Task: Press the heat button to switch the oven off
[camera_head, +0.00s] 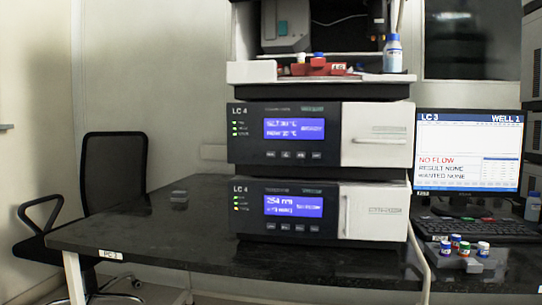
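Two stacked instrument units labelled LC 4 stand on the dark bench. The upper unit (335,109) has a blue display (294,128) that seems to show a temperature in °C, so it looks like the oven. Below that display is a row of small dark buttons (293,155); their labels are too small to read, so I cannot tell which is the heat button. Small lights (235,128) glow at the unit's left side. The lower unit (335,190) has its own blue display (293,206) and button row (293,227). Neither of my grippers is in view.
A tray (250,72) with vials and a bottle (392,54) tops the stack. At right are a monitor (467,152) reading LC 3, a keyboard (478,230) and a vial rack (462,262). A chair (113,170) stands left. The bench's front left (150,240) is clear.

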